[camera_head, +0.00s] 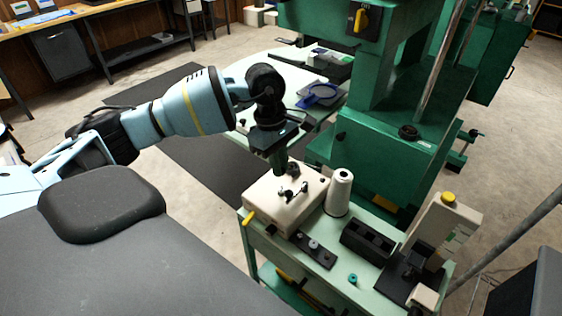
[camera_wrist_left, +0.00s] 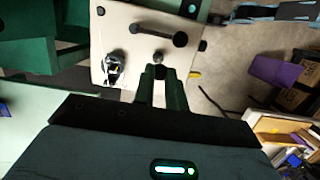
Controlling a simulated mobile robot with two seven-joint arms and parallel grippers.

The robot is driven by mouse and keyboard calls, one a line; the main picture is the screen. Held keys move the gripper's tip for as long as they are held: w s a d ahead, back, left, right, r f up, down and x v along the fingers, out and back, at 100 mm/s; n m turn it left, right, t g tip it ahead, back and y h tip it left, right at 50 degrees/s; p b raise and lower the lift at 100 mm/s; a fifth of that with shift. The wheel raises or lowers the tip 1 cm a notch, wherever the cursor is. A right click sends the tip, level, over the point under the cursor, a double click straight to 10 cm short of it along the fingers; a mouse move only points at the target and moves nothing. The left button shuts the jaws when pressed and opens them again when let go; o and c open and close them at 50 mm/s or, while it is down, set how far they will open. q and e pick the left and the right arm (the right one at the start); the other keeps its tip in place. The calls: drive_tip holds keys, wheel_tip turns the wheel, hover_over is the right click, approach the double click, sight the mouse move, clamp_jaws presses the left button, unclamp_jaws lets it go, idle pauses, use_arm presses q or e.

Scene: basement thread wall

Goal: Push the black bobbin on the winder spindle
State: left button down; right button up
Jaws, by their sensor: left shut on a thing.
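The cream winder box (camera_head: 262,207) stands on the green bench, with small metal fittings and a black knob-like part (camera_head: 292,168) on top. My left gripper (camera_head: 280,170) points down at the far left of its top, fingers closed. In the left wrist view its green fingers (camera_wrist_left: 161,80) end over the cream top (camera_wrist_left: 130,42). A small dark round piece (camera_wrist_left: 158,58) shows at their tips; it appears to be the black bobbin, mostly hidden. I cannot tell whether it touches the spindle. A black rod with a thick end (camera_wrist_left: 180,40) lies just beyond. My right gripper is out of view.
A white thread cone (camera_head: 339,192) stands right of the winder. A black plate with metal pieces (camera_head: 316,250), a black open box (camera_head: 367,240), a small teal ring (camera_head: 352,279) and a cream machine (camera_head: 440,226) share the bench. A green machine column (camera_head: 385,150) rises behind.

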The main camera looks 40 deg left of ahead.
sight(282, 189)
use_arm(q)
drive_tip(key=shift+s+f, duration=0.1)
drive_tip(key=shift+f, duration=0.15)
drive_tip(key=shift+f+b, duration=0.75)
drive_tip(key=shift+f, duration=0.9)
drive_tip(key=shift+f+b, duration=0.45)
drive_tip(key=shift+f, duration=0.5)
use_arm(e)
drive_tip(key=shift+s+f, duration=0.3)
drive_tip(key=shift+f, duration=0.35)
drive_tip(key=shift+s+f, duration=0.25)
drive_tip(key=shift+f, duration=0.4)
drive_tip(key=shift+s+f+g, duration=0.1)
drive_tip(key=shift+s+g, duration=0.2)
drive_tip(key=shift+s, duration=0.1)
use_arm(q)
drive_tip(key=shift+f, duration=0.25)
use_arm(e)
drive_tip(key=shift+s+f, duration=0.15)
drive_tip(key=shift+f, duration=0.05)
